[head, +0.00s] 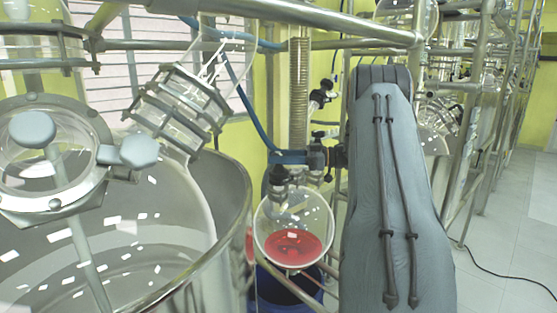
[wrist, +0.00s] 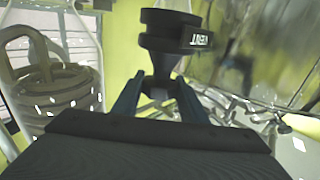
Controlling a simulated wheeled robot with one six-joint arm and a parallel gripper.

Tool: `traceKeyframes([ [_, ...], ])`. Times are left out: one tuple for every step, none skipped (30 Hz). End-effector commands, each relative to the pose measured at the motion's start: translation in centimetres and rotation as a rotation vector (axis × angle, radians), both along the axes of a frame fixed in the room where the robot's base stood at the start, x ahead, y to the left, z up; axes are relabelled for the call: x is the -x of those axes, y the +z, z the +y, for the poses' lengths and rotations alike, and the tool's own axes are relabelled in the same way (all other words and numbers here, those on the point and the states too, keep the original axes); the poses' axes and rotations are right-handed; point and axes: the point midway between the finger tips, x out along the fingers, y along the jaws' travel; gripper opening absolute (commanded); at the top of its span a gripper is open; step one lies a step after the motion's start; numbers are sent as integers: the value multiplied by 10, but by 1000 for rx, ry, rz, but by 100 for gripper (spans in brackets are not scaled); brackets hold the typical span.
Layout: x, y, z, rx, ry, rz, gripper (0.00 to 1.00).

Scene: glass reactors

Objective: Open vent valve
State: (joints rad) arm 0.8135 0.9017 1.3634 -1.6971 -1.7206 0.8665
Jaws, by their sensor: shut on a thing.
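The vent valve (wrist: 165,40) is a black knob with a stepped round top and a narrower stem. It fills the upper middle of the wrist view, and its white label lettering appears upside down. My gripper (wrist: 160,105) is shut on the lower part of this valve, with one finger on each side of the stem. The exact contact is partly hidden by the wrist body. In the head view my grey arm covers much of the middle, and dark fittings show at its left edge; I cannot tell there which are valve and which gripper.
A round glass flask with red liquid (head: 293,238) hangs left of my arm. A large glass reactor vessel (head: 130,235) with a metal rim stands at the left. Metal frame tubes (head: 250,18) and a blue hose (head: 245,105) run close by. Open floor (head: 505,210) lies to the right.

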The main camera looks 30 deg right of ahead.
Motion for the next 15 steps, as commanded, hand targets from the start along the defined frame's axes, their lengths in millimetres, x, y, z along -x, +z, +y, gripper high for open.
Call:
traceKeyframes([
  [0,1,0,1,0,-1,19],
  [0,1,0,1,0,-1,44],
  [0,1,0,1,0,-1,50],
  [0,1,0,1,0,-1,52],
  [0,1,0,1,0,-1,52],
  [0,1,0,0,-1,0,52],
  [0,1,0,0,-1,0,52],
  [0,1,0,0,-1,0,52],
  [0,1,0,-1,-1,-1,52],
  [0,1,0,-1,-1,-1,52],
  [0,1,0,-1,-2,-1,52],
  [0,1,0,-1,-7,-1,52],
  [0,2,1,-2,-15,0,52],
  [0,3,1,-3,-27,-1,52],
  [1,4,1,-4,-50,0,52],
])
